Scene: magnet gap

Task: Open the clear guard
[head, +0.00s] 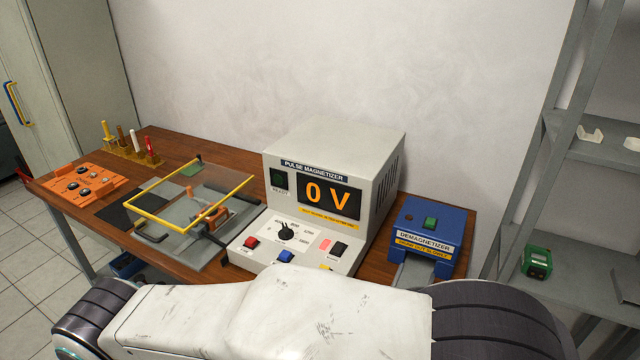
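The clear guard (178,182) is a see-through panel with yellow edging. It sits over a grey fixture plate (162,247) on the left half of the bench, next to the pulse magnetizer. Small orange and dark parts show through and beside it. I cannot tell how far it is raised from the plate. A white arm link of mine crosses the bottom of the head view. My gripper is out of view.
The grey pulse magnetizer (336,147) reads 0 V and stands right of the guard. A blue demagnetizer (405,216) is further right. An orange tray (62,186) and a rack of coloured-handled tools (122,154) are at left. Grey shelves (590,270) stand at far right.

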